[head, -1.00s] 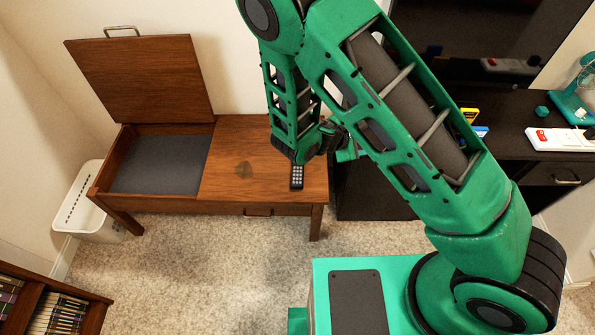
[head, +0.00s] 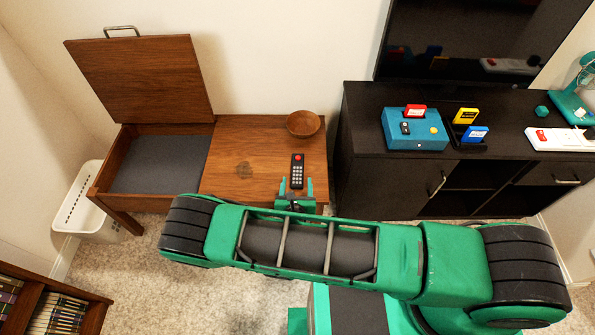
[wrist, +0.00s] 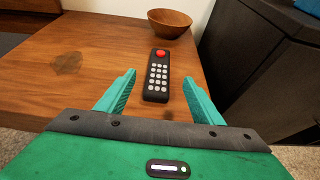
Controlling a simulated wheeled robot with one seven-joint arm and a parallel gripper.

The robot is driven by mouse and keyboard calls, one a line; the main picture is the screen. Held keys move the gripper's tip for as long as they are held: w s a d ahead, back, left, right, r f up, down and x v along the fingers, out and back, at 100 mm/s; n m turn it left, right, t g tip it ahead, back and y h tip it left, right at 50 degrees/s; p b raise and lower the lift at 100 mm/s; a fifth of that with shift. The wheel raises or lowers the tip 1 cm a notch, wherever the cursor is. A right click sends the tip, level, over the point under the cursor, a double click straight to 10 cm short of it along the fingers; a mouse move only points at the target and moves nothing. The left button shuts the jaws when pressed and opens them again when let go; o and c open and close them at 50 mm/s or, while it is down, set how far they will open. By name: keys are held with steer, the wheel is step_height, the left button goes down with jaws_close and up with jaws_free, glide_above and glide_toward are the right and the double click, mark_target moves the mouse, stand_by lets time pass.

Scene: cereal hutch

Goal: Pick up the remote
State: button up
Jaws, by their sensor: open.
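The remote (head: 297,171) is black with a red button at its far end and several pale keys. It lies flat on the right part of the wooden bench top, and it also shows in the wrist view (wrist: 157,76). My gripper (head: 297,184) is open at the near end of the remote. In the wrist view my gripper's two green fingers (wrist: 158,82) stand apart, one on each side of the remote's near end, with nothing held between them.
A wooden bowl (head: 303,124) sits behind the remote on the bench (head: 225,185). The bench's left compartment is open, its lid (head: 140,80) raised. A black cabinet (head: 380,170) stands close on the right, carrying a blue box (head: 415,130). The bench top left of the remote is clear.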

mark_target(297, 169)
steer(key=x, duration=0.4)
steer(key=shift+f+x, duration=0.25)
steer(key=shift+x, duration=2.3)
steer(key=shift+s+a, duration=0.1)
steer(key=shift+c, duration=0.2)
steer(key=c, duration=1.2)
steer(key=shift+o, duration=0.2)
